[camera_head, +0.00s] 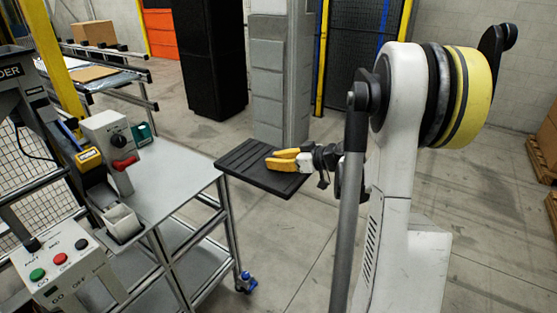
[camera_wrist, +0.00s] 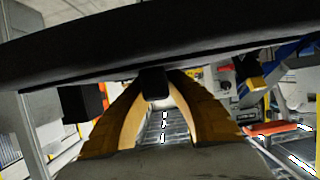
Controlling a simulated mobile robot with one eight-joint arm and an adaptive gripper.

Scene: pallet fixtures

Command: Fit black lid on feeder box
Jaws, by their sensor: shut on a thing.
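The black lid (camera_head: 250,162) is a flat, ribbed slab. In the head view it is held in the air to the right of the grey table, slightly tilted. My gripper (camera_head: 283,161) has yellow fingers shut on it from the right. In the wrist view the lid (camera_wrist: 150,40) spans the top as a dark slab, and my fingertips (camera_wrist: 155,88) meet at a small black block on its near side. A grey housing (camera_head: 20,104), with lettering ending in "DER", stands at the left edge of the head view and appears to be the feeder box. It is partly cut off, and its opening cannot be seen.
A grey-topped cart (camera_head: 165,180) stands between the housing and the lid. It carries a white switch box (camera_head: 105,135) with a red handle and a small open bin (camera_head: 122,222). A control box with buttons (camera_head: 60,260) is at front left. A grey pillar (camera_head: 268,85) stands behind the lid.

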